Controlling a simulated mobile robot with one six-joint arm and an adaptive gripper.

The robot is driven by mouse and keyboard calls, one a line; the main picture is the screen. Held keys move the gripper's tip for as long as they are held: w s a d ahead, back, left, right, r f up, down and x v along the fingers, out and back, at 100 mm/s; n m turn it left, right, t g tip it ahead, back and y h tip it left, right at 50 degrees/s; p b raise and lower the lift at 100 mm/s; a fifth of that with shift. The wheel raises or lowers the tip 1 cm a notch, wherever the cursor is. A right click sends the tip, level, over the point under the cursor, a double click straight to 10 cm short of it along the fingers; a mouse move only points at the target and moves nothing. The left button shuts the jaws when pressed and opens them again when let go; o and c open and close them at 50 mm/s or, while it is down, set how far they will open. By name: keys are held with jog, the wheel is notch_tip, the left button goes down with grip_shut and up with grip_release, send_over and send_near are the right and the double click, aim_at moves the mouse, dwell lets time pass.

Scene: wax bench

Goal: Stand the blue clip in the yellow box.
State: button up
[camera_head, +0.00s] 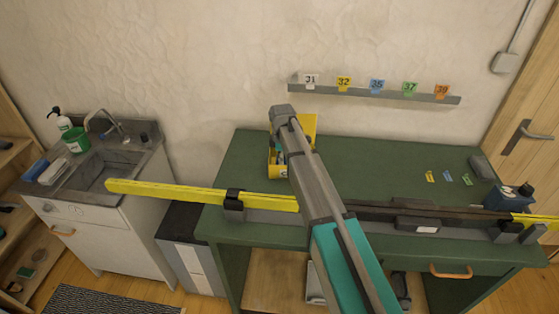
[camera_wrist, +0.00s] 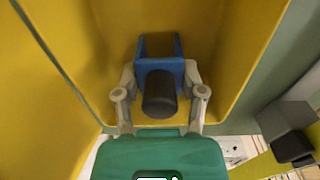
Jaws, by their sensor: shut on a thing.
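The yellow box (camera_head: 271,165) stands open on the back left of the green bench in the head view, partly hidden by my arm. In the wrist view its yellow walls (camera_wrist: 60,110) rise around my gripper (camera_wrist: 160,82). My gripper is shut on the blue clip (camera_wrist: 158,68), with one grey finger on each side. The clip has two upright blue prongs and a dark round part facing the camera. It is inside the box's opening. I cannot tell whether its lower end touches the box floor.
A yellow ski (camera_head: 165,190) lies in clamps along the bench front. A rail with numbered tags (camera_head: 375,92) is on the wall. Small coloured tags (camera_head: 447,177) and a dark blue container (camera_head: 508,196) are at the right. The bench middle behind the ski looks clear.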

jog(key=shift+f, duration=0.2)
jog(key=o, duration=1)
jog(key=shift+o, duration=0.2)
jog(key=shift+r, duration=0.2)
notch_tip(320, 180, up, 12)
jog(key=p, duration=1.2)
dwell(0.3)
